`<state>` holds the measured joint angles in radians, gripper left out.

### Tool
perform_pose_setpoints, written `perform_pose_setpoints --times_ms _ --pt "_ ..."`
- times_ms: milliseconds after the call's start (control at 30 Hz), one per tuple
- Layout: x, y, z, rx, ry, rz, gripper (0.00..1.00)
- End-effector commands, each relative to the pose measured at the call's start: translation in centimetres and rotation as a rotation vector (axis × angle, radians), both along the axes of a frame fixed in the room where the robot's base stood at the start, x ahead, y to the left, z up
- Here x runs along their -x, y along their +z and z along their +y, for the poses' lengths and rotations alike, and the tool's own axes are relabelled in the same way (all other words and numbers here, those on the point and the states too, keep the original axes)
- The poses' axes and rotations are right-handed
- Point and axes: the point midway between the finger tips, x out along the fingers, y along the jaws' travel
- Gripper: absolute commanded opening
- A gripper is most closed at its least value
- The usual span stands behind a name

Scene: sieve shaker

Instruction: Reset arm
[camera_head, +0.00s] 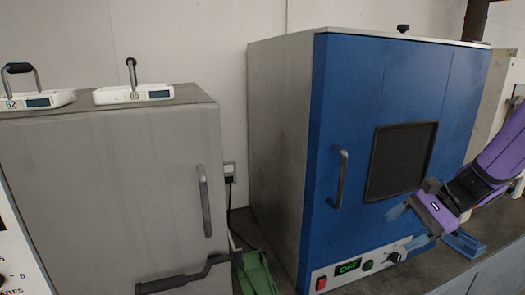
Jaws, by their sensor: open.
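My gripper (408,226) is at the right, in front of the blue oven's door. Its blue fingertips are spread apart with nothing between them. My purple arm comes in from the right edge. I cannot tell whether the fingers touch the door. The blue oven (350,105) has a closed door with a dark window (400,160) and a curved handle (339,178); the gripper is to the right of this handle. A panel under the door has a green display (348,267) reading OFF, a red switch (321,283) and a knob (394,257).
A grey cabinet (110,180) with a vertical handle (205,200) stands at the left. Two white handled devices (135,94) (35,100) sit on it. A green object (257,272) lies between the machines. A blue object (464,243) lies on the bench below my arm.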

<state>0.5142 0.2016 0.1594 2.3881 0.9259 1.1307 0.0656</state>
Motion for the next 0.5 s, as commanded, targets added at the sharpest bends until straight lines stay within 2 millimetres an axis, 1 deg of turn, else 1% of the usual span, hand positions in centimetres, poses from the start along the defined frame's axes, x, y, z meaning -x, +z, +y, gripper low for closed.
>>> perform_pose_setpoints --times_ms 33,200,500 --pt "0.8 1.1 0.6 0.053 0.051 -0.037 0.66" --pt "3.5 3.7 1.6 0.219 0.209 -0.145 0.66" --pt "8.2 8.1 2.3 0.510 0.459 -0.358 0.66"
